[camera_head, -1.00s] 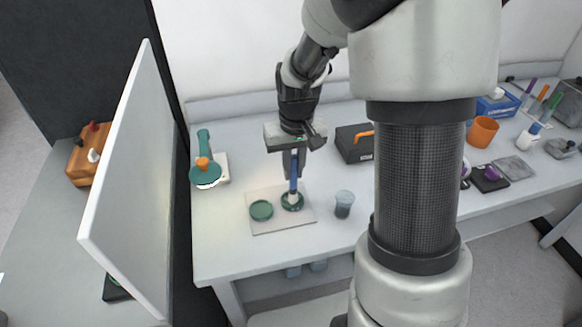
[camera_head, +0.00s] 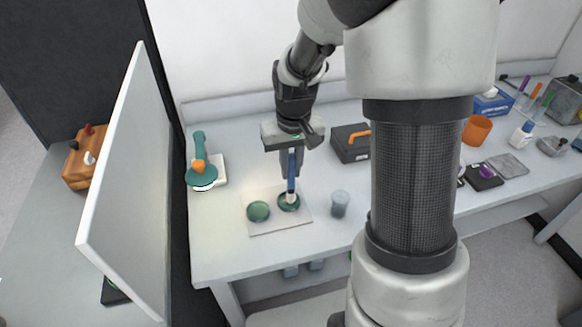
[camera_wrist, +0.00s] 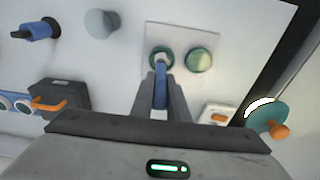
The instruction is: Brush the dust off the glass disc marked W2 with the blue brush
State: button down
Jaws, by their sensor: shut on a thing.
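Two green glass discs lie side by side on a pale square mat (camera_head: 278,228) on the bench. No W2 mark is legible on either one, so I cannot tell which it is. My gripper (camera_head: 291,166) is shut on the handle of the blue brush (camera_head: 291,180), which it holds upright, pale bristles down. The bristle end is at the right-hand disc (camera_head: 283,207) in the head view and hides part of it. The left-hand disc (camera_head: 258,211) is clear of the brush. In the wrist view the brush (camera_wrist: 160,90) is between the fingers, its tip over one disc (camera_wrist: 153,63).
A teal tool with an orange knob (camera_head: 201,172) stands at left. A white upright panel (camera_head: 135,190) rises beyond the bench's left edge.

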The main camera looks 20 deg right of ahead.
jog(key=shift+a, duration=0.1)
jog(key=shift+w+a, duration=0.95)
jog(key=shift+a, duration=0.05)
jog(key=shift+f, duration=0.5)
dwell(0.3)
